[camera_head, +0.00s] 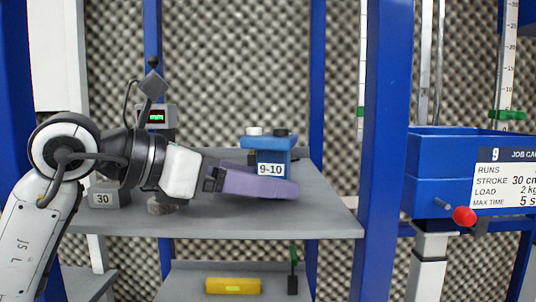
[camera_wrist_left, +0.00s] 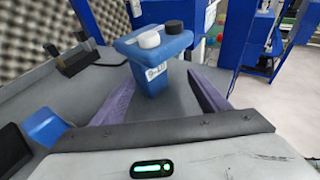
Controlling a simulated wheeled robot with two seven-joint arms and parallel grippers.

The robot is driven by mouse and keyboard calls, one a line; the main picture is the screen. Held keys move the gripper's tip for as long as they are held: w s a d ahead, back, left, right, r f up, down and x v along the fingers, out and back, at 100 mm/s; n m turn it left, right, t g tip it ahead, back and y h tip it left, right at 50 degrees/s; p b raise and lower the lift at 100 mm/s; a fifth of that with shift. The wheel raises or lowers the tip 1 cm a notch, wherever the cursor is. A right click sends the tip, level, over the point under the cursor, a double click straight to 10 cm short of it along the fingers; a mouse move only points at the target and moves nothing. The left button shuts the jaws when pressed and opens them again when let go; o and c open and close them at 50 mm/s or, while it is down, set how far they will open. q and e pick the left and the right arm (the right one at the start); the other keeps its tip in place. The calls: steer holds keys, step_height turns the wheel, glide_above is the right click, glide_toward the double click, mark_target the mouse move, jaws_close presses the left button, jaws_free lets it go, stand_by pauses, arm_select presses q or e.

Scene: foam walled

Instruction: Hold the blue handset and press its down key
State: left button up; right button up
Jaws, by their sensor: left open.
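The blue handset (camera_head: 267,142) stands upright over the grey shelf, with a label reading 9-10 on its front. Its wide head carries a white round key (camera_wrist_left: 149,40) and a dark round key (camera_wrist_left: 174,27); no marking on either is readable. My left gripper (camera_head: 286,188) is open at the handset, its purple fingers low around the stem. In the left wrist view the handset (camera_wrist_left: 156,78) stands between the two spread fingers, with a gap visible on the right side. In the head view the near finger hides the lower stem. My right gripper is not in view.
On the grey shelf (camera_head: 325,222) are a block marked 30 (camera_head: 103,198) and a grey device with a green display (camera_head: 156,117). A blue post (camera_head: 385,150) and a blue box (camera_head: 430,170) with a red knob (camera_head: 464,216) are right. A yellow piece (camera_head: 233,286) lies below.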

arm_select(q)
steer(key=shift+w+d+f, duration=0.15)
steer(key=shift+w+d, duration=0.05)
steer(key=shift+d, duration=0.15)
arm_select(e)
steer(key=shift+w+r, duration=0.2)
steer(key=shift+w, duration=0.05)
arm_select(q)
steer(key=c, duration=0.9)
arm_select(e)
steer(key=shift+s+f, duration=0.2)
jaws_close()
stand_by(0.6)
